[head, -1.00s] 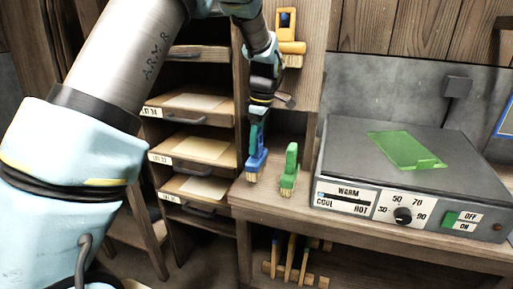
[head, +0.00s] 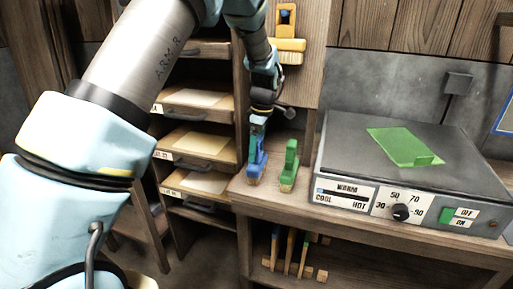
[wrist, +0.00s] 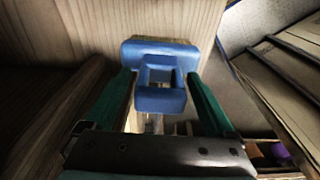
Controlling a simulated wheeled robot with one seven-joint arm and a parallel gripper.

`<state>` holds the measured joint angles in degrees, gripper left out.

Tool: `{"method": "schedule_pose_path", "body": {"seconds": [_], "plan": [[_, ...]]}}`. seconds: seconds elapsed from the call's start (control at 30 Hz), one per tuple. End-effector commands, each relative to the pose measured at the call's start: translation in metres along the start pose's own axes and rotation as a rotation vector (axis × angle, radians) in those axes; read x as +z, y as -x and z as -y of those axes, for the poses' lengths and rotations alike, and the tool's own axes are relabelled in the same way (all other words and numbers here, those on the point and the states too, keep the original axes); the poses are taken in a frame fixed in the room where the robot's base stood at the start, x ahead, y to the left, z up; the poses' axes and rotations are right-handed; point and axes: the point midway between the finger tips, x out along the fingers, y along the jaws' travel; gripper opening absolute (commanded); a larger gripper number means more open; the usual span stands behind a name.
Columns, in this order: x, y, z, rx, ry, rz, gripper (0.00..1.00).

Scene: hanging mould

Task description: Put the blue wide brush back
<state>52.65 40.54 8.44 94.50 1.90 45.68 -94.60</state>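The blue wide brush (head: 257,160) stands upright on the left end of the wooden bench, bristles down, beside the green brush (head: 289,165). My gripper (head: 258,124) is directly above the blue brush, pointing down at its handle top. In the wrist view, the blue brush (wrist: 160,99) shows from above between the two green fingers of my gripper (wrist: 160,75). Gaps show between the fingers and the near part of the handle, so the gripper looks open around it. The bristles are mostly hidden in the wrist view.
A yellow brush (head: 287,45) hangs on the wooden panel behind. A grey hot plate (head: 345,150) with a green sheet (head: 400,147) fills the bench to the right. A drawer rack (head: 195,145) stands left. Wooden-handled tools (head: 290,252) are below the bench.

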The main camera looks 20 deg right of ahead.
Motion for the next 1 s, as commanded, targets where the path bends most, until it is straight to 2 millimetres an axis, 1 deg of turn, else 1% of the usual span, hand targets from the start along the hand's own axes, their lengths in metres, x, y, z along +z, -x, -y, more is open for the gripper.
{"method": "schedule_pose_path", "body": {"seconds": [0.2, 0.37, 0.47, 0.7, 0.8, 0.9, 1.0], "plan": [[0.0, 0.001, 0.0, 0.0, 0.0, 0.0, 0.9], [0.0, 0.011, -0.001, 0.004, 0.0, 0.0, 0.9], [0.0, 0.027, -0.002, 0.006, 0.0, 0.0, 0.9], [0.0, 0.078, -0.001, 0.005, 0.0, 0.0, 0.9], [0.0, 0.096, -0.001, 0.004, 0.0, 0.0, 0.9], [0.0, 0.11, -0.001, 0.004, 0.0, 0.0, 0.9], [0.0, 0.118, -0.001, 0.002, -0.001, 0.0, 0.9]]}}
